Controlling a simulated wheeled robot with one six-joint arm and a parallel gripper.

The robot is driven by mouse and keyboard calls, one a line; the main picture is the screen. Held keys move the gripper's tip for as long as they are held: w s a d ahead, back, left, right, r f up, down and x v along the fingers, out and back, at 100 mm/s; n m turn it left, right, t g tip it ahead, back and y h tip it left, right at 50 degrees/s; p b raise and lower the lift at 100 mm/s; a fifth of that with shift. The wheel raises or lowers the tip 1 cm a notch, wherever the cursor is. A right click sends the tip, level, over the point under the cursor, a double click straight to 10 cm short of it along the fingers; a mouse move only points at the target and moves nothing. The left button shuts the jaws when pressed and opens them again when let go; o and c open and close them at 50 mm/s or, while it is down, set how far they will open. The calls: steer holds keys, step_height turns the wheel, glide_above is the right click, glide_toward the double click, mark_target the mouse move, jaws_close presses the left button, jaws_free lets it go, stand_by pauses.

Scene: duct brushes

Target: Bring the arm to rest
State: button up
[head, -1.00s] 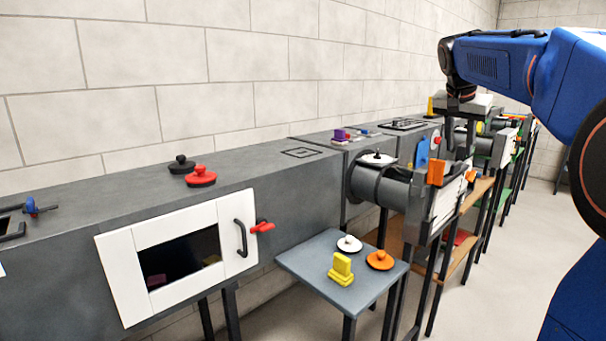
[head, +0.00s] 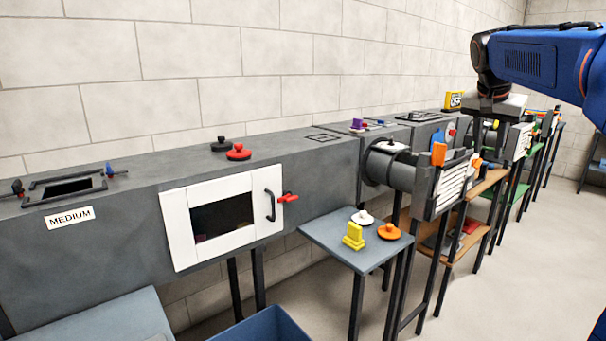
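My blue arm (head: 545,62) reaches in from the upper right in the head view. My gripper (head: 487,150) points down from the grey wrist plate, with two dark fingers that look apart. I see nothing clearly held between them. It hangs in front of the far part of the duct row, and the cluttered background partly blends with the fingertips.
A grey duct with a white-framed window (head: 221,218) runs along the wall. A small table (head: 330,240) carries a yellow block (head: 353,237), a white knob (head: 362,218) and an orange knob (head: 389,232). A blue bin (head: 262,328) is at the bottom. Floor is clear at right.

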steer(key=s+a+f+n+y, duration=0.1)
steer(key=s+a+f+n, duration=0.2)
steer(key=s+a+f, duration=0.3)
steer(key=s+a+f+n+y, duration=0.1)
steer(key=s+a+f+n, duration=0.2)
steer(key=s+f, duration=1)
steer(key=s+a+f+n+y, duration=0.1)
steer(key=s+a+f+n, duration=0.2)
steer(key=s+a+f, duration=0.6)
steer(key=s+f, duration=0.1)
steer(key=s, duration=0.5)
steer(key=shift+s+a+n+t+y, duration=0.15)
steer(key=shift+a+n+t+y, duration=0.15)
steer(key=shift+n+t+y, duration=0.1)
